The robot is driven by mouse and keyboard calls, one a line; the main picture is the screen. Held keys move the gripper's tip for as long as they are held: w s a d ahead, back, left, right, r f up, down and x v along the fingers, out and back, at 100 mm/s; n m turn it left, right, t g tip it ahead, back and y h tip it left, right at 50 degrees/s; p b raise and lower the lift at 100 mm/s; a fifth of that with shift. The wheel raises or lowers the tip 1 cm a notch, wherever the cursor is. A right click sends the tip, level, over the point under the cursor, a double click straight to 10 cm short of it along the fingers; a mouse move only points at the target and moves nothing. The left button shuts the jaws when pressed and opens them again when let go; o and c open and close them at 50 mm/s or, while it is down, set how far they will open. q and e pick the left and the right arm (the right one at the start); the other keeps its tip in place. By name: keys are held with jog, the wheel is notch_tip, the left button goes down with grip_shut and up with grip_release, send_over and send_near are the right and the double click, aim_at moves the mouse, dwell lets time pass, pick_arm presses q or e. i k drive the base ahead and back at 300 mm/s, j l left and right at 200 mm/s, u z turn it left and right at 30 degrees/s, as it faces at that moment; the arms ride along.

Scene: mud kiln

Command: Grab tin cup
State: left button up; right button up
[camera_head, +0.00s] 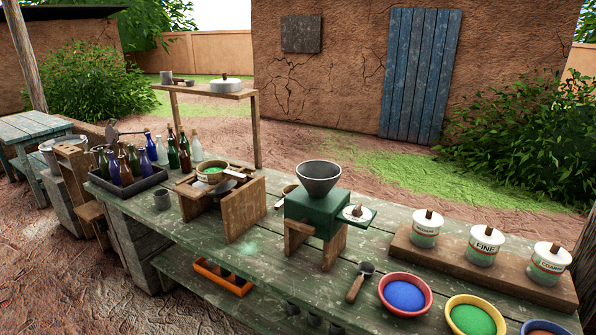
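A small grey metal cup (162,200) stands upright on the left part of the green worn bench (160,222), in front of the bottle tray. Another grey cup (166,77) stands on the raised wooden shelf (215,90) behind the bench. Several dark cup-like vessels (292,308) show partly below the bench top near the bottom edge. I cannot tell which of these is the tin cup meant. Neither of my grippers shows in the head view.
A dark tray (128,187) of glass bottles is behind the bench cup. To its right are a wooden sieve stand (245,207), a green grinder (315,215), a scoop (360,281), powder bowls (405,294) and lidded jars (484,245). Bare bench lies around the front left.

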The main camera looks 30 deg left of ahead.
aim_at(162, 200)
jog(key=u, duration=1.75)
jog(key=i, duration=0.15)
jog(key=j+z, duration=0.05)
